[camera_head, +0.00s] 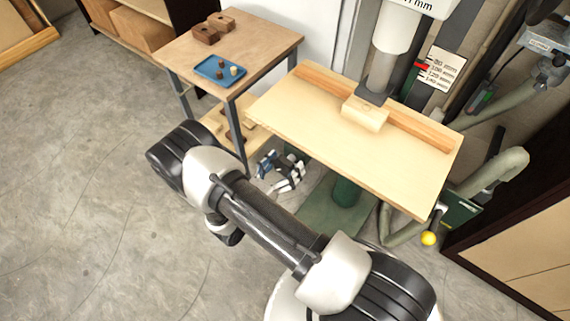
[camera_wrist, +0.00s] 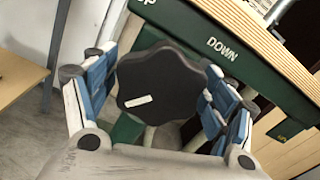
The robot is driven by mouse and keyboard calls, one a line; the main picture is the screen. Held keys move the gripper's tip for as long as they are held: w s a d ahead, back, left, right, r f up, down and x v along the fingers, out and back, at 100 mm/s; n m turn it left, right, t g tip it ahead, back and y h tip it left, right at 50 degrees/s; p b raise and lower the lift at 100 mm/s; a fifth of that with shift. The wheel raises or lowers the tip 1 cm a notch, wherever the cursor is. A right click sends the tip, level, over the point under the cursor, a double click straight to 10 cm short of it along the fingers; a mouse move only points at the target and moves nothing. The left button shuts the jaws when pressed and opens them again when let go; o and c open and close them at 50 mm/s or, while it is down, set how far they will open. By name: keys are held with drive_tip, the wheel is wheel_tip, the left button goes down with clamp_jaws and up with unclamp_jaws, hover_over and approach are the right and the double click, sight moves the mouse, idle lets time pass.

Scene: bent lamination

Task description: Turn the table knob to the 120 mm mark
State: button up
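The table knob (camera_wrist: 158,85) is black and lobed, with a small white mark on its face. It fills the middle of the wrist view, under the table edge. My gripper (camera_wrist: 162,80) is open, with one blue-and-white finger on each side of the knob; I cannot tell whether they touch it. In the head view my gripper (camera_head: 280,172) is left of the green column, below the table (camera_head: 335,140). The knob is not clear there. A white scale (camera_head: 440,70) with mm marks has a red pointer (camera_head: 422,66) seemingly near 100; it is too small to be certain.
A green plate (camera_wrist: 222,48) lettered DOWN, with UP partly hidden, runs above the knob. A side table (camera_head: 260,50) with a blue tray (camera_head: 208,75) stands at the left. A yellow ball-ended lever (camera_head: 428,238) and hoses are at the right. Open floor lies left.

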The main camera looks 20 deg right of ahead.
drive_tip(key=c, duration=0.6)
drive_tip(key=shift+c, duration=0.2)
drive_tip(key=shift+m, duration=0.3)
drive_tip(key=m+b, duration=0.1)
drive_tip(key=m, duration=0.2)
drive_tip(key=shift+r+m+b, duration=0.15)
drive_tip(key=shift+m+b, duration=0.4)
drive_tip(key=shift+m, duration=1.65)
drive_tip(key=shift+w, duration=0.1)
drive_tip(key=o, duration=1.1)
drive_tip(key=shift+c, duration=0.2)
